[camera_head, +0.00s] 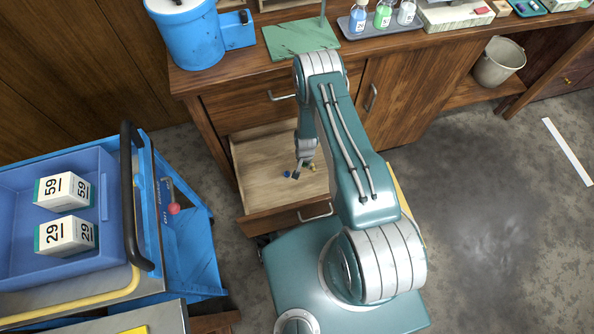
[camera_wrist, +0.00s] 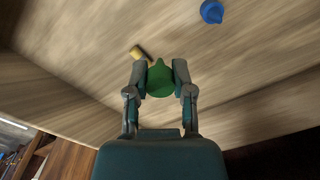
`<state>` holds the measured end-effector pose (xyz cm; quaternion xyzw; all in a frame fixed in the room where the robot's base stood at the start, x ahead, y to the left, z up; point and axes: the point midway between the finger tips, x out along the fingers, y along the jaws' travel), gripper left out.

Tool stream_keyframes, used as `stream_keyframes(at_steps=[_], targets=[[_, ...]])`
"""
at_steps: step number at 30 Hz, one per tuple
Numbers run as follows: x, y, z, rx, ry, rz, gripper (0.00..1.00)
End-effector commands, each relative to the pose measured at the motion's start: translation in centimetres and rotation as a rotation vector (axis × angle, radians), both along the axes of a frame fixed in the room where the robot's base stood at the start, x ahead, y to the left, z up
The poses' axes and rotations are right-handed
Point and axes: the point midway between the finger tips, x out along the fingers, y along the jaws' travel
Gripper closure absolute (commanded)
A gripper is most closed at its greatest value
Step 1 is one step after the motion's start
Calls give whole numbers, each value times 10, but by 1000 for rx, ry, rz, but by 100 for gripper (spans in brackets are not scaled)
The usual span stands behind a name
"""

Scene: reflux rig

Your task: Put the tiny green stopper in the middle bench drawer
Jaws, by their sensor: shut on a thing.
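My gripper (camera_wrist: 160,82) is shut on the green stopper (camera_wrist: 160,76), which sits between the two fingertips in the wrist view. In the head view my gripper (camera_head: 298,172) reaches down into the open wooden bench drawer (camera_head: 258,160), and the stopper cannot be made out there. The drawer is pulled out below a shut drawer front (camera_head: 246,102). The drawer floor (camera_wrist: 90,50) fills most of the wrist view. I cannot tell whether the stopper touches the floor.
A blue stopper (camera_wrist: 212,11) and a small tan cork-like piece (camera_wrist: 141,53) lie in the drawer near my gripper. A blue cart (camera_head: 180,240) with a tray (camera_head: 95,165) of boxes stands left. A blue pot (camera_head: 188,35) and a green stand base (camera_head: 300,38) are on the bench.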

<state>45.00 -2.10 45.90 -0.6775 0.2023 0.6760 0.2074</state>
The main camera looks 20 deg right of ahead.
Motion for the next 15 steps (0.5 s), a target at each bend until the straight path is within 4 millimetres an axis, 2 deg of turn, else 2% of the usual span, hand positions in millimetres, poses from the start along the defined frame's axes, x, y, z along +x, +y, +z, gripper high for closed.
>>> stream_keyframes(at_steps=[3,10,15], targets=[[2,14,-17,0,0,1,85],[4,29,-36,1,-1,3,85],[4,27,-59,0,0,-1,85]])
